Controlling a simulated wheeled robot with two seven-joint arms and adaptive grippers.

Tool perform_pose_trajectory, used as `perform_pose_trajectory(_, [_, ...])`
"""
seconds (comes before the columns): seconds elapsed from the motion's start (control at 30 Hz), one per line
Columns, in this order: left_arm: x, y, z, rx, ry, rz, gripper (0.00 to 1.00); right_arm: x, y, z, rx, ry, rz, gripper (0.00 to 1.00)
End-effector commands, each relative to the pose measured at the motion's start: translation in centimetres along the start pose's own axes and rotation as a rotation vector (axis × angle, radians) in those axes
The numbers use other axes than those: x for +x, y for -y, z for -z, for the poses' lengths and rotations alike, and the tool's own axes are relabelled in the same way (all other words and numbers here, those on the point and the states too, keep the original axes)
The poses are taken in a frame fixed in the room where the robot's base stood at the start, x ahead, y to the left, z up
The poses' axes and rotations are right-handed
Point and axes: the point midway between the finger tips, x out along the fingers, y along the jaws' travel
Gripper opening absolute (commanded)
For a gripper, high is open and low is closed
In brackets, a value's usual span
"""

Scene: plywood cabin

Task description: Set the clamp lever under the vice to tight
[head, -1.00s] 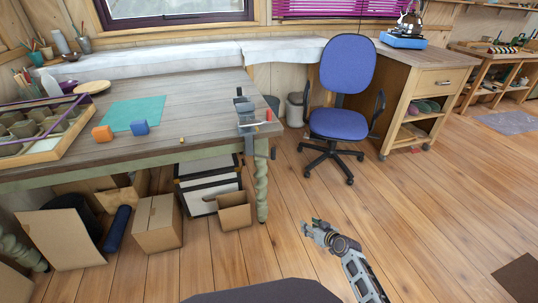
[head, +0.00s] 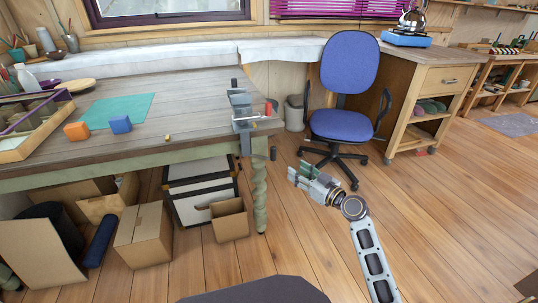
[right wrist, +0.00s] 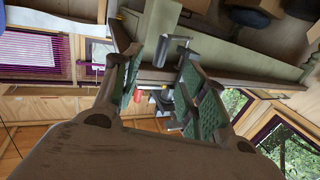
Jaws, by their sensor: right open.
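The grey vice (head: 242,112) is clamped at the right front corner of the worktable, with a red-ended handle (head: 268,108) on its right side. Below the tabletop, the dark clamp lever (head: 273,154) sticks out to the right of the clamp. My right gripper (head: 296,175) is open and empty, in front of the chair, to the right of and a little below the lever in the picture. In the right wrist view, the green-padded fingers (right wrist: 160,82) are spread apart, with the vice and its red handle (right wrist: 141,97) beyond them. My left gripper is out of view.
The worktable (head: 195,115) bears an orange cube (head: 76,131), a blue cube (head: 120,124) and a green mat (head: 118,108). A blue chair (head: 347,124) stands behind my right gripper. Boxes, including an open carton (head: 229,220), stand below the table. The floor around my right arm is clear.

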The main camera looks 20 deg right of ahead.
Motion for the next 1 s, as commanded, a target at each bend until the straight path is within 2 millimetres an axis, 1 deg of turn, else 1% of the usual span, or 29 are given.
perform_pose_trajectory(0.1, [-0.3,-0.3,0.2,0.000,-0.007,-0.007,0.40,-0.3,0.3,1.0,-0.014,-0.028,0.009,0.42])
perform_pose_trajectory(0.2, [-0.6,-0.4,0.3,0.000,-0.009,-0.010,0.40,-0.4,0.4,1.5,-0.019,-0.037,0.013,0.42])
perform_pose_trajectory(0.63, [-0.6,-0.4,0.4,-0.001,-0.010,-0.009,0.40,-0.2,0.3,1.5,-0.018,-0.037,0.012,0.42])
perform_pose_trajectory(0.77, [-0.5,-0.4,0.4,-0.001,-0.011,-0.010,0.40,0.1,0.3,1.5,-0.018,-0.037,0.012,0.42])
perform_pose_trajectory(1.0, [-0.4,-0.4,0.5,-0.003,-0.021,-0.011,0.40,1.6,0.3,1.6,-0.017,-0.038,0.012,0.42])
